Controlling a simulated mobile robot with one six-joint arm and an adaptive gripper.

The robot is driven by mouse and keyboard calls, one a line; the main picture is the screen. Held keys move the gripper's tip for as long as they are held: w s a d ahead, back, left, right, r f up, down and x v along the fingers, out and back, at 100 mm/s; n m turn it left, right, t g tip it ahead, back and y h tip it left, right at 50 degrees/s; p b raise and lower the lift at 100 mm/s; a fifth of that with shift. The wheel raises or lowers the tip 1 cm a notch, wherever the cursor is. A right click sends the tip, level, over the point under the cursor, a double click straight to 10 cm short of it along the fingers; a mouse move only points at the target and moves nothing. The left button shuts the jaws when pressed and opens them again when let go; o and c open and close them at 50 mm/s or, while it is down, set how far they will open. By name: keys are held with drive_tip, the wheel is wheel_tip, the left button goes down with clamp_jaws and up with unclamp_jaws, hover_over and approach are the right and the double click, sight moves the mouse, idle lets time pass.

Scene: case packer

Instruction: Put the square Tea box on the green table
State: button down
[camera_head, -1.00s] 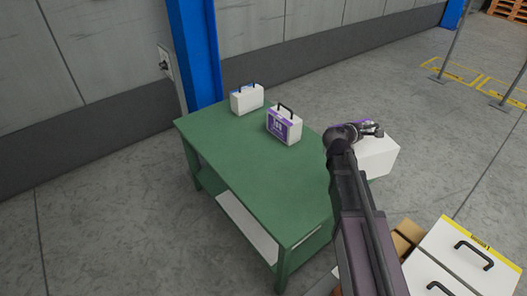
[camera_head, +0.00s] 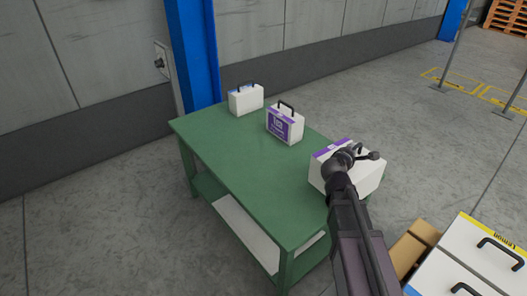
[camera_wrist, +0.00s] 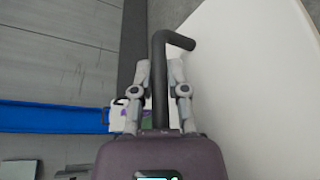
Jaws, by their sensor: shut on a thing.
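A white box with a purple band and a black handle (camera_head: 352,180) is at the right edge of the green table (camera_head: 235,180) in the head view. Its label is mostly hidden, so I cannot read it. My gripper (camera_head: 362,156) is at the top of this box. In the wrist view my gripper (camera_wrist: 160,90) is shut on the black handle (camera_wrist: 160,75), with the white box side (camera_wrist: 235,80) at the right. I cannot tell whether the box touches the table top or hangs just above it.
A white box with a purple label (camera_head: 285,126) and another white box (camera_head: 245,99) stand on the table's far part. The table's near left is clear. Boxes with yellow edging (camera_head: 480,262) and a brown carton (camera_head: 412,247) lie at lower right. A blue column (camera_head: 193,55) stands behind.

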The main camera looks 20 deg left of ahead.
drive_tip(key=shift+s+a+f+n+y+b, duration=0.2)
drive_tip(key=shift+f+b, duration=0.1)
drive_tip(key=shift+f, duration=0.15)
drive_tip(key=shift+s+a+f+n+y+b, duration=0.15)
drive_tip(key=shift+f+y+b, duration=0.1)
drive_tip(key=shift+f, duration=0.15)
drive_tip(key=shift+w, duration=0.1)
